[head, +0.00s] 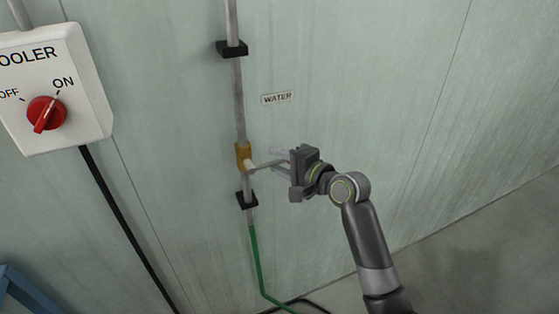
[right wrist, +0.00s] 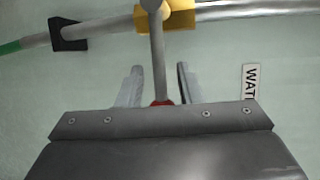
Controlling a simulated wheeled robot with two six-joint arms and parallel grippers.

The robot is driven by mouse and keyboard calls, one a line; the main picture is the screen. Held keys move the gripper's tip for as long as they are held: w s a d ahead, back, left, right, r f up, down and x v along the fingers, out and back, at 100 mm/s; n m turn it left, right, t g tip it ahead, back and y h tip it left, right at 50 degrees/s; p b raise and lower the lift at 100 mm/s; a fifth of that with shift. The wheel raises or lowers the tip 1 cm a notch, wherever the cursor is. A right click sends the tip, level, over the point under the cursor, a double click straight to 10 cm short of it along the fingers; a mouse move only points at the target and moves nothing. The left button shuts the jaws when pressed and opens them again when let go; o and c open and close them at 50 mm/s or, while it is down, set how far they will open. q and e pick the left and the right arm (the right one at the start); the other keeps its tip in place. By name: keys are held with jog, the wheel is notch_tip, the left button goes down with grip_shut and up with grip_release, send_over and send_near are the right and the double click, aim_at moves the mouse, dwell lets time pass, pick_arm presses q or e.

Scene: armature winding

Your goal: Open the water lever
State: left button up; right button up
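The water lever (head: 262,165) is a thin grey bar on a yellow valve (head: 243,152) in a vertical grey pipe. In the head view it points right, across the pipe. The right wrist view shows the lever (right wrist: 158,55), the yellow valve (right wrist: 180,18) and a red part (right wrist: 163,103) of the lever close to the gripper body. My right gripper (head: 280,160) is open, with its fingers (right wrist: 159,80) on either side of the lever. A gap shows between the lever and each finger. My left gripper is not in view.
A "WATER" label (head: 278,97) is on the wall right of the pipe. Black brackets (head: 232,48) hold the pipe, and a green hose (head: 256,262) runs down from it. A cooler switch box (head: 55,90) with a red knob is at the left. The wall at right is clear.

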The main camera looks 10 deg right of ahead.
grip_shut()
dwell(0.3)
jog(key=shift+w, duration=0.1)
